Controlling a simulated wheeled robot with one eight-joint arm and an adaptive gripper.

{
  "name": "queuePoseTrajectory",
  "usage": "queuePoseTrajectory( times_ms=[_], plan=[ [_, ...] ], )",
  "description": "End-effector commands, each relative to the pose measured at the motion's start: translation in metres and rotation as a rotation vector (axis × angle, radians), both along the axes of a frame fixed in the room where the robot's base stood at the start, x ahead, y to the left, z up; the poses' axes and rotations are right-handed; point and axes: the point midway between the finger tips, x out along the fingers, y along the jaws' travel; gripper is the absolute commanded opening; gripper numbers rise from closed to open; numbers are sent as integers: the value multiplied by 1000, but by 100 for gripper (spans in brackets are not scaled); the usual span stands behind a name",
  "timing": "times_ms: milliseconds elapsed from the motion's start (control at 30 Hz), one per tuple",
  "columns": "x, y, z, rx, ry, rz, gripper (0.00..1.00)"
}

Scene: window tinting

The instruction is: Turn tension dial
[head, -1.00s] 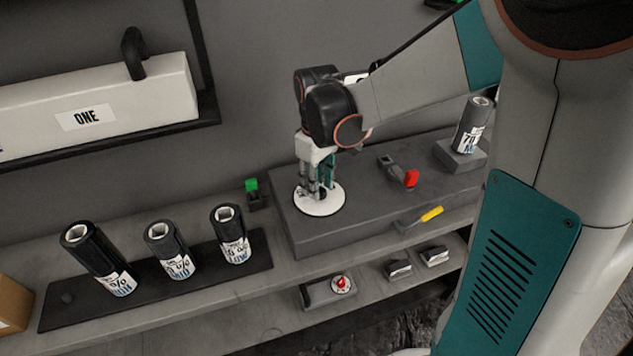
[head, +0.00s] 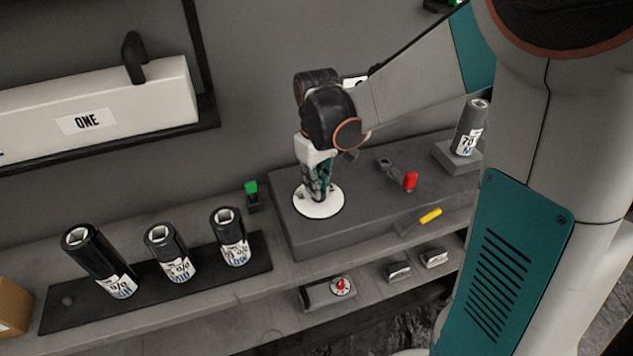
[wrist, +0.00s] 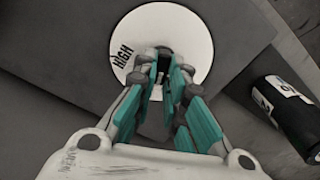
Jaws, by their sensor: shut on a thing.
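The tension dial shows as a round white plate (head: 319,207) on top of the dark grey block. In the wrist view the plate (wrist: 197,50) carries the word HIGH at its left edge. My gripper (head: 318,195) points down over the middle of the plate. Its teal fingers (wrist: 163,72) are shut on the dial's knob at the centre. The knob is mostly hidden between the fingers, so I cannot tell where it points.
A red-handled lever (head: 410,180) and a film roll (head: 470,128) on a stand are to the right on the block (head: 340,243). A green-topped piece (head: 251,190) is to the left. Several dark rolls stand on a tray (head: 203,277). A yellow-handled tool (head: 430,215) lies in front.

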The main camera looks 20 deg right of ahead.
Motion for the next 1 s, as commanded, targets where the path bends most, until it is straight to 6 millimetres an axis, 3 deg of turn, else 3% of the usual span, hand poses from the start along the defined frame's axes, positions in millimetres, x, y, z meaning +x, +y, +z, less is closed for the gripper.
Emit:
queuePoseTrajectory(
  times_ms=[500, 1000],
  plan=[
    [1, -2, 0, 0, 0, -311, 0],
    [1, -3, 0, 0, 0, -371, 0]
  ],
)
